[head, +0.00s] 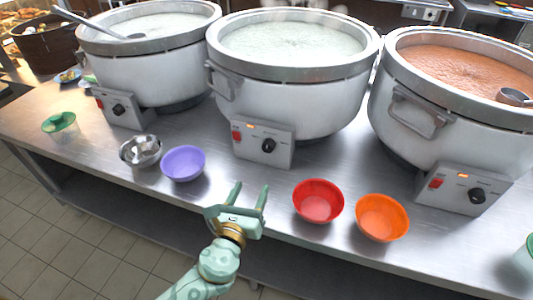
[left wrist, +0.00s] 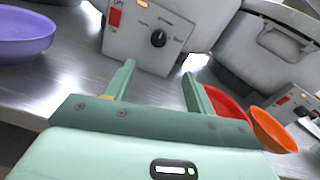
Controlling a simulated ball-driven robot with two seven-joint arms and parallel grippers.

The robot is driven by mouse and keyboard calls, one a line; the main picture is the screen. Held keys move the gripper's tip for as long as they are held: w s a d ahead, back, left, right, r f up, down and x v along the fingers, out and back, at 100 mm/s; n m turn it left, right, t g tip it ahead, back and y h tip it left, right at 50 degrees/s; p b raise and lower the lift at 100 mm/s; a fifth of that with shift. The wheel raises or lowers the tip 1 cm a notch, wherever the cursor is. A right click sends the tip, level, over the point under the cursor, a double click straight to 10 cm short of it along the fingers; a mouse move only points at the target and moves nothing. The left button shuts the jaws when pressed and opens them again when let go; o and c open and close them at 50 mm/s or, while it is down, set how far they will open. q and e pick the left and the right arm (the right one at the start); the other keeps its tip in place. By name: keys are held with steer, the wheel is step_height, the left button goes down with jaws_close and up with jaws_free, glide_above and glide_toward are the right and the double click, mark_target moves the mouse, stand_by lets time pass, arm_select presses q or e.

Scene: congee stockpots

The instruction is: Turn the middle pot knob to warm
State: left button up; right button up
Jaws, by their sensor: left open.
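The middle pot (head: 290,85) holds pale congee and stands on the steel counter between two other pots. Its control box (head: 262,145) has a black knob (head: 268,146), a red switch and a lit orange lamp. The knob also shows in the left wrist view (left wrist: 158,38), beyond my fingers; its printed labels are too small to read surely. My left gripper (head: 249,192) is open and empty, in front of the box and apart from the knob. In the left wrist view its two fingers (left wrist: 158,85) point toward the box. My right gripper is not in view.
A purple bowl (head: 183,163) and metal bowls (head: 141,150) stand left of my gripper. A red bowl (head: 318,201) and an orange bowl (head: 382,217) stand to its right. The left pot (head: 150,60) and right pot (head: 450,100) have similar control boxes. The counter before the middle box is clear.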

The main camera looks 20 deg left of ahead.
mark_target(267, 150)
arm_select(q)
steer(key=w+b, duration=0.1)
steer(key=w, duration=0.6)
steer(key=w+b, duration=0.1)
steer(key=w, duration=0.6)
steer(key=shift+w+a, duration=0.2)
steer(key=shift+w, duration=0.1)
steer(key=c, duration=1)
